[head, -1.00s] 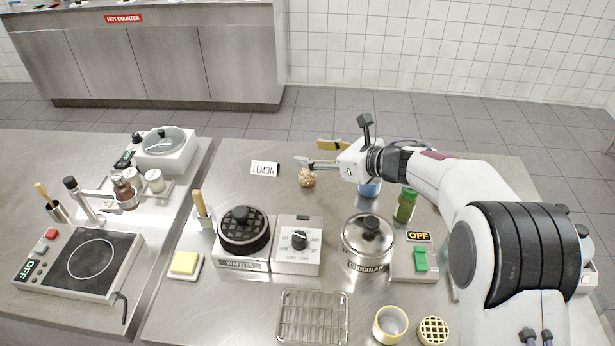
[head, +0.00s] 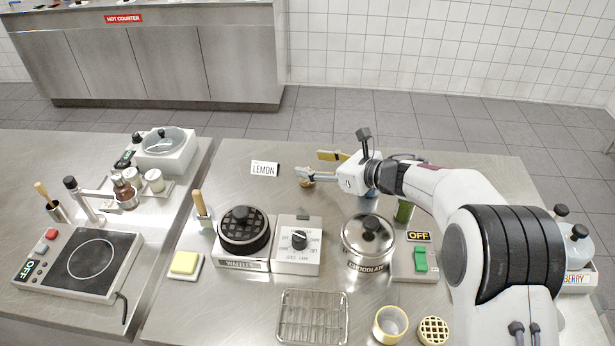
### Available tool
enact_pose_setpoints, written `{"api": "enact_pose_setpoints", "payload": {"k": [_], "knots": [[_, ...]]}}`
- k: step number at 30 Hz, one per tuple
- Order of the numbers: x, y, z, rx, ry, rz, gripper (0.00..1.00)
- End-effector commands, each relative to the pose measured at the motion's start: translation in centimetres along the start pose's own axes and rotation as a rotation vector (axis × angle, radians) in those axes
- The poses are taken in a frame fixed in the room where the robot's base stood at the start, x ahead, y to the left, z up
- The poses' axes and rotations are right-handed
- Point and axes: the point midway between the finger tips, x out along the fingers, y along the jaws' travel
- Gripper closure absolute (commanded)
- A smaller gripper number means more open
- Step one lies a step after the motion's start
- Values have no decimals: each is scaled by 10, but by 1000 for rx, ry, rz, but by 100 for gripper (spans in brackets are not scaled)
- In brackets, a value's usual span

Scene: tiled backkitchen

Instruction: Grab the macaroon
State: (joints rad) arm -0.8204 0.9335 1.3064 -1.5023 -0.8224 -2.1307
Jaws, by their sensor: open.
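A small brown lumpy macaroon (head: 307,184) sits on the steel counter, just right of and in front of the LEMON card. My gripper (head: 308,163) reaches in from the right, low over the counter. Its two fingers are apart, and nothing shows held between them. The nearer finger overlaps the macaroon's upper part in the picture and hides it. I cannot tell whether that finger touches the macaroon.
The LEMON card (head: 265,169) stands to the left. The waffle iron (head: 243,231), chocolate pot (head: 368,241) and wire rack (head: 312,318) stand nearer me. A green-filled jar (head: 404,211) is partly behind my arm.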

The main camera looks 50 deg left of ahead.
Motion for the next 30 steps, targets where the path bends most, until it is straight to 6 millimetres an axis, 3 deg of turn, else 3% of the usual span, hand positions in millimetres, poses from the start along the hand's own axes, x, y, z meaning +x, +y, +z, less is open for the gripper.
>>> {"api": "enact_pose_setpoints", "payload": {"k": [8,17,24,30], "knots": [[2,0,-5,1,1,0,50],[15,0,-35,1,1,0,50],[37,0,-33,-1,0,0,50],[43,0,-32,0,0,0,50]]}}
